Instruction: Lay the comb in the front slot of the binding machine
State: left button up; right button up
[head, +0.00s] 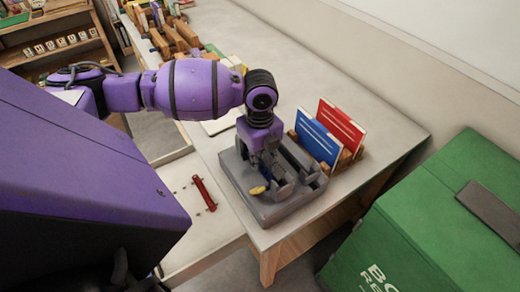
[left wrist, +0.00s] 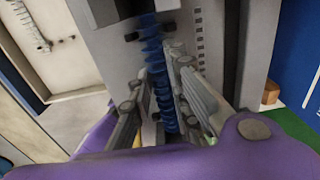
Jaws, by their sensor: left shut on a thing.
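The grey binding machine (head: 237,185) sits on the light table near its front corner. It also fills the upper middle of the left wrist view (left wrist: 262,28). My left gripper (head: 268,180) is over the machine, pointing down. In the left wrist view its two fingers (left wrist: 160,95) are closed around the blue comb (left wrist: 153,50), a coiled strip running lengthwise between them. The comb lies along the machine's body there. Whether it rests in the slot or is just above it, I cannot tell. In the head view the gripper hides most of the comb. My right gripper is not in view.
A blue booklet (head: 317,137) and a red booklet (head: 341,127) stand in a wooden rack right behind the machine. A green bin (head: 440,215) stands at right. A red bar (head: 203,193) lies on a lower pale surface at left. Wooden holders (head: 185,32) stand at the table's far end.

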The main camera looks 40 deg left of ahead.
pick_arm(q)
jog(key=shift+f, duration=0.2)
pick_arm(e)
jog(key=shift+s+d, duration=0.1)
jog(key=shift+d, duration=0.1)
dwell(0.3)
pick_arm(q)
jog(key=o, duration=0.9)
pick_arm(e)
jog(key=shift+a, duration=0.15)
